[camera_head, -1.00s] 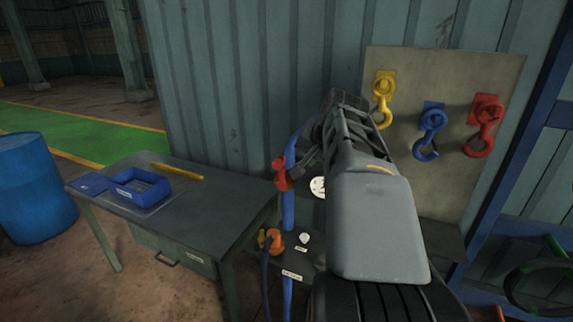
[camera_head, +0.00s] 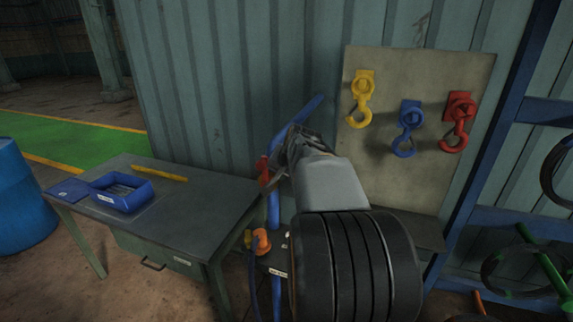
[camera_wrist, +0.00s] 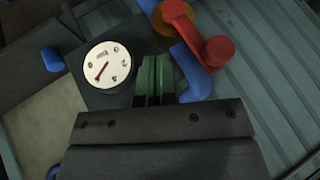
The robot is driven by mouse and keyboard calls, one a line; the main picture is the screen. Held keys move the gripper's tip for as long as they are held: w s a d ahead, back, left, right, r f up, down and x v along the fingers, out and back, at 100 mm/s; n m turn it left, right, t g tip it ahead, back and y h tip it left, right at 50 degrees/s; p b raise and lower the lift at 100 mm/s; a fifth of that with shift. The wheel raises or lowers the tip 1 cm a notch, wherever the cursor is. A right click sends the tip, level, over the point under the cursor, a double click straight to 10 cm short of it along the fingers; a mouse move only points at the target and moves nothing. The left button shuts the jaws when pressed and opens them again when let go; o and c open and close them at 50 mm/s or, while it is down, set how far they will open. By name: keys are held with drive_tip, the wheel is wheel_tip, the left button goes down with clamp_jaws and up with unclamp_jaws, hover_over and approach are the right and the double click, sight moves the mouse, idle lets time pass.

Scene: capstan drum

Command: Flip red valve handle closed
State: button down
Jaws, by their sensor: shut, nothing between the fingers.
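The red valve handle (camera_wrist: 198,36) shows in the wrist view at upper right, on a brass-coloured valve body (camera_wrist: 175,30) joined to a blue pipe (camera_wrist: 193,75). In the head view the red handle (camera_head: 263,170) is a small part left of my arm. My gripper (camera_wrist: 156,62) is shut and empty, its green fingers together just below and left of the handle in the wrist view, apart from it in the picture. In the head view the fingertips are hidden by my arm. A round white gauge (camera_wrist: 107,65) with a red needle is left of the fingers.
A grey table (camera_head: 215,190) with a blue tray (camera_head: 122,205) and a yellow bar (camera_head: 160,173) stands left. A board (camera_head: 420,190) with yellow, blue and red hooks hangs behind my arm at right. An orange fitting (camera_head: 262,241) is below the red handle.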

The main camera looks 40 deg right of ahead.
drive_tip(key=shift+w+a+r+p, duration=0.15)
drive_tip(key=shift+w+a+p, duration=0.1)
drive_tip(key=shift+w, duration=0.3)
drive_tip(key=shift+w+a+r+p, duration=0.15)
drive_tip(key=shift+w+a, duration=0.15)
drive_tip(key=shift+w, duration=0.2)
drive_tip(key=shift+w+a+r+p, duration=0.15)
drive_tip(key=shift+w+a+p, duration=0.1)
drive_tip(key=shift+w, duration=0.3)
